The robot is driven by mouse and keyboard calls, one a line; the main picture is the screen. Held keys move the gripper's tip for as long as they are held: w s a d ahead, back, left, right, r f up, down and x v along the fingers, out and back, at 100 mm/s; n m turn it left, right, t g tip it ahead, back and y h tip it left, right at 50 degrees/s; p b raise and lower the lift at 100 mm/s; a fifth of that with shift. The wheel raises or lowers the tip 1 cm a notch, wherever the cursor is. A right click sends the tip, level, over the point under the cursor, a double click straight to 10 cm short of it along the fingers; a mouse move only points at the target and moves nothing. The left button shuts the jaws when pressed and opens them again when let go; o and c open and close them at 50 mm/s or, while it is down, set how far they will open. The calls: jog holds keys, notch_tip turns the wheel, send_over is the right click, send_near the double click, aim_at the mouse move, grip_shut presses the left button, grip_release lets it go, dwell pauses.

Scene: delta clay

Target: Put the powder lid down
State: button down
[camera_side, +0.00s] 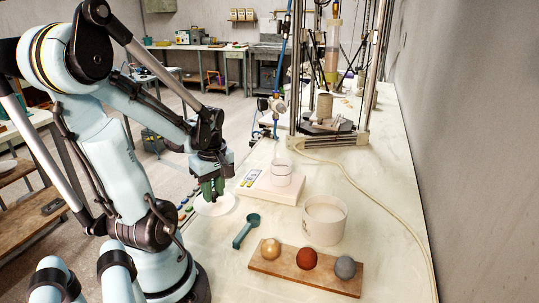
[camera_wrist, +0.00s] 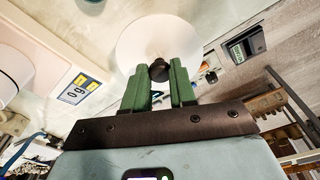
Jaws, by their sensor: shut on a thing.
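The powder lid is a flat white disc (camera_side: 221,208) at the left edge of the table in the side view. In the wrist view the lid (camera_wrist: 150,36) lies beyond my fingertips, with a dark round knob (camera_wrist: 158,72) at its near side. My gripper (camera_side: 212,188) has green fingers pointing down over the lid. The wrist view shows my gripper (camera_wrist: 158,82) shut on the knob, one finger on each side. The lid is at or just above the tabletop; I cannot tell whether it touches. A white tub of powder (camera_side: 323,223) stands open to the right.
A teal scoop (camera_side: 246,230) lies in front of the lid. A wooden board (camera_side: 280,273) with three balls is in front. Small coloured items (camera_side: 183,207) line the table's left edge.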

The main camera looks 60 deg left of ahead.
aim_at(214, 202)
jog(key=shift+s+a+f, duration=0.1)
jog(key=shift+a+f, duration=0.1)
jog(key=shift+f, duration=1.95)
jog(key=shift+f, duration=0.15)
jog(key=c, duration=0.9)
grip_release()
